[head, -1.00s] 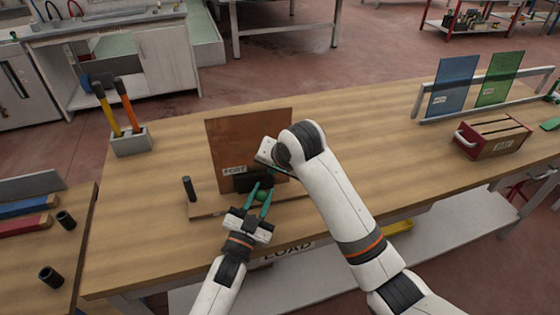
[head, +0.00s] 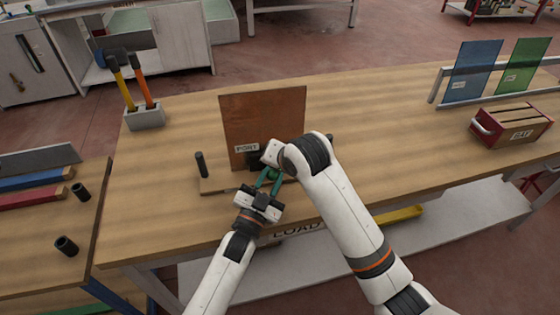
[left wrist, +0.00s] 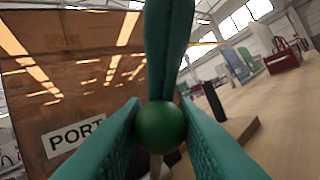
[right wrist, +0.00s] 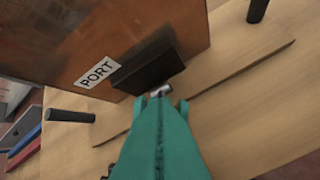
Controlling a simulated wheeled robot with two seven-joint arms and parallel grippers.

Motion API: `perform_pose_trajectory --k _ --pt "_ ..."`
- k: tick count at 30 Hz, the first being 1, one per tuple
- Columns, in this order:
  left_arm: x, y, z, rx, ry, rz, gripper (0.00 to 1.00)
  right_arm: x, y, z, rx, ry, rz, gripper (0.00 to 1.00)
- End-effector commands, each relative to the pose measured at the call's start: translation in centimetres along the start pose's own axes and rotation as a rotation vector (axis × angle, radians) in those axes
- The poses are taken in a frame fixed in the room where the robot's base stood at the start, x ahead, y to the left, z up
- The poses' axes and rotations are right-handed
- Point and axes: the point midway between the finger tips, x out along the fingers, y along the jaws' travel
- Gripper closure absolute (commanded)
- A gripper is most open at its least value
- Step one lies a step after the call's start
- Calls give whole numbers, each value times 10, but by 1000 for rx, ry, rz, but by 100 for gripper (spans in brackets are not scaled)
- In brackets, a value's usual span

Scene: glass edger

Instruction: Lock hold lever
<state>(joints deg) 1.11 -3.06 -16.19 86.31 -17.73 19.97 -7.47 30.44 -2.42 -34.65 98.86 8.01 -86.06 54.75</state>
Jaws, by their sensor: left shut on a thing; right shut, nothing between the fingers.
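The hold lever's green ball knob (left wrist: 160,127) sits between the fingers of my left gripper (left wrist: 158,140), which is shut on it. In the head view my left gripper (head: 268,180) is low in front of the brown pane (head: 262,115) labelled PORT. My right gripper (right wrist: 160,104) is shut and empty. Its teal fingers (left wrist: 167,55) also show in the left wrist view, just behind and above the knob; I cannot tell whether they touch it. A dark clamp block (right wrist: 148,66) is at the pane's foot, with a small metal piece (right wrist: 161,90) near my right fingertips.
A wooden base (head: 215,185) with a black post (head: 201,164) at its left carries the pane.

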Motion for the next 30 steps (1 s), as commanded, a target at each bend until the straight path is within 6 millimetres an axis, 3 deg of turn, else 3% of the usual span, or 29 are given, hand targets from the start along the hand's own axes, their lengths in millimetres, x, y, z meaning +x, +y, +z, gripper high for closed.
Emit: perform_pose_trajectory --k 1,5,6,10,20,23,30 --pt "1 1 -2 0 6 1 100 3 -1 -10 -4 27 -6 100" --pt "1 1 -1 0 4 2 100 4 -1 -12 -6 33 -8 100" --pt "2 1 -1 0 4 2 71 4 -1 -13 -6 35 -9 100" --pt "2 1 0 0 2 2 52 4 -1 -12 -6 33 -8 100" --pt "-2 1 0 0 1 2 52 3 0 -8 -4 23 -6 100" --pt "-14 1 -1 0 2 2 52 3 0 -7 -4 21 -5 100" --pt "-65 1 -1 -1 5 0 52 2 0 -7 -3 20 -5 100"
